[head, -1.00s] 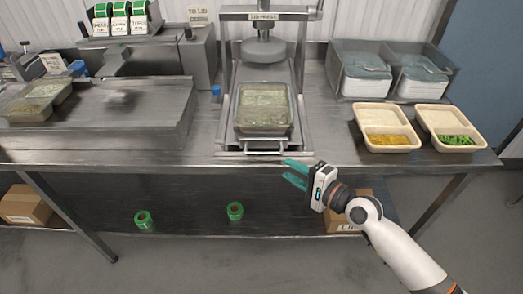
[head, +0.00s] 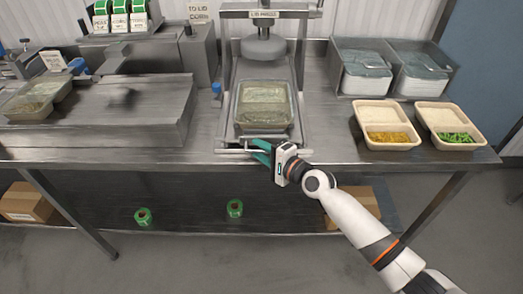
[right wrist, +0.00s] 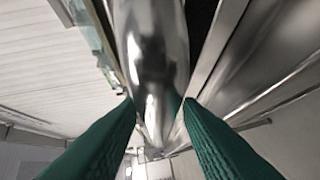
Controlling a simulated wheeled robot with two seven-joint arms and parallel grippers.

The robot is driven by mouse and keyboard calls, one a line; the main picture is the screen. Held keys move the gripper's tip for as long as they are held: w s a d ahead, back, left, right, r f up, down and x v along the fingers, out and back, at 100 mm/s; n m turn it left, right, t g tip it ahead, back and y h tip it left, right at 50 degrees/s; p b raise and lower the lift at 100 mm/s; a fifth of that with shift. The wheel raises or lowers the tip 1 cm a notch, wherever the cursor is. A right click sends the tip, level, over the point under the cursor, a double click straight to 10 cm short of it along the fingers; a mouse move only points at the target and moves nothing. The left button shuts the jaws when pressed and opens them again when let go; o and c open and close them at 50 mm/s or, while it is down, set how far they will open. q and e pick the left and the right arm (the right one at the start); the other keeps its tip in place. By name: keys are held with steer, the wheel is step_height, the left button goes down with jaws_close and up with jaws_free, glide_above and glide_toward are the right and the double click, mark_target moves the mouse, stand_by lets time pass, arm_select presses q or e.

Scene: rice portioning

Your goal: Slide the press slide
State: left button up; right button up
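The lid press (head: 263,48) stands at the back middle of the steel table, with its round plate raised. Its press slide (head: 226,128) lies in front of and under it, carrying a clear-lidded tray (head: 264,105). A metal bar handle (head: 236,151) runs along the slide's front edge. My right gripper (head: 259,151) is at the right part of this handle, its green fingers apart. In the right wrist view, the shiny bar (right wrist: 152,70) lies between the two fingers (right wrist: 160,108); whether they touch it is hard to tell. My left gripper is not in view.
Two open food boxes, one with yellow food (head: 388,138) and one with green (head: 455,138), stand at the right. Stacked containers (head: 367,82) are behind them. A steel platform (head: 120,115) fills the left. Two green rolls (head: 235,208) lie below the table.

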steer(key=shift+c, duration=0.4)
jaws_close()
steer(key=shift+w+f+b, duration=0.15)
steer(key=shift+w+b, duration=0.1)
steer(key=shift+b, duration=0.2)
steer(key=w+b, duration=0.3)
steer(key=shift+w, duration=0.55)
steer(key=shift+o, duration=0.4)
jaws_free()
